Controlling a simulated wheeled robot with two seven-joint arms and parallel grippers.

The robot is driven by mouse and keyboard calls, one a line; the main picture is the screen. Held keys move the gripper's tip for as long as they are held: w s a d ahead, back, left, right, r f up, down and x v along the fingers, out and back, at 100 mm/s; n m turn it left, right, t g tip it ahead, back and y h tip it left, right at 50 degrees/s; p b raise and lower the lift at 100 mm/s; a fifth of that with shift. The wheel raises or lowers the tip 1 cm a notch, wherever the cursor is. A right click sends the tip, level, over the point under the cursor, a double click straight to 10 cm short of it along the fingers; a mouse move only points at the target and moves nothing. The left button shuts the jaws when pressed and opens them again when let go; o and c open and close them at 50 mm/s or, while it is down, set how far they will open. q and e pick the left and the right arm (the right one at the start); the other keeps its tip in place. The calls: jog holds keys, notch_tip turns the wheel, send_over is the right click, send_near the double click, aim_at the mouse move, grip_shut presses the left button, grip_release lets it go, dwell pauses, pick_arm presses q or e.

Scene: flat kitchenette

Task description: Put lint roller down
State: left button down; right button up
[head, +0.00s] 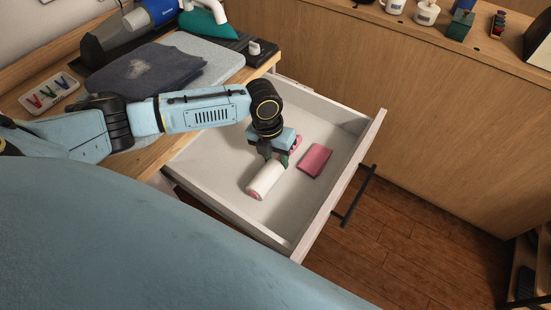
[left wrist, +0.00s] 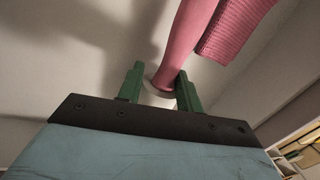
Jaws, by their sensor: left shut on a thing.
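The lint roller has a white roll (head: 264,181) and a pink handle (left wrist: 187,42). It is inside the open drawer (head: 223,150), tilted across it in the head view. My left gripper (head: 277,157) reaches down into the drawer and is shut on the roller. In the left wrist view its green fingers (left wrist: 160,90) stand on either side of the roller near where the handle meets the roll. I cannot tell whether the roller touches the drawer floor. My right gripper is not in view.
A pink folded cloth (head: 315,160) lies in the drawer just right of the roller. The counter above holds a dark folded cloth (head: 146,70), a tray of clips (head: 49,93) and a handheld vacuum (head: 119,37). The drawer's near left floor is clear.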

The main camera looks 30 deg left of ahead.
pick_arm(q)
jog(key=shift+f, duration=0.6)
jog(key=c, duration=0.9)
grip_release()
jog(key=shift+c, duration=0.2)
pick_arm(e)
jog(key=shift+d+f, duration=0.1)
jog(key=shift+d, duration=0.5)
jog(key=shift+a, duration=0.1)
pick_arm(q)
jog(key=shift+r, duration=0.2)
notch_tip(320, 180, up, 12)
jog(key=a+p, duration=0.1)
jog(key=a, duration=0.1)
jog(key=shift+p, duration=0.4)
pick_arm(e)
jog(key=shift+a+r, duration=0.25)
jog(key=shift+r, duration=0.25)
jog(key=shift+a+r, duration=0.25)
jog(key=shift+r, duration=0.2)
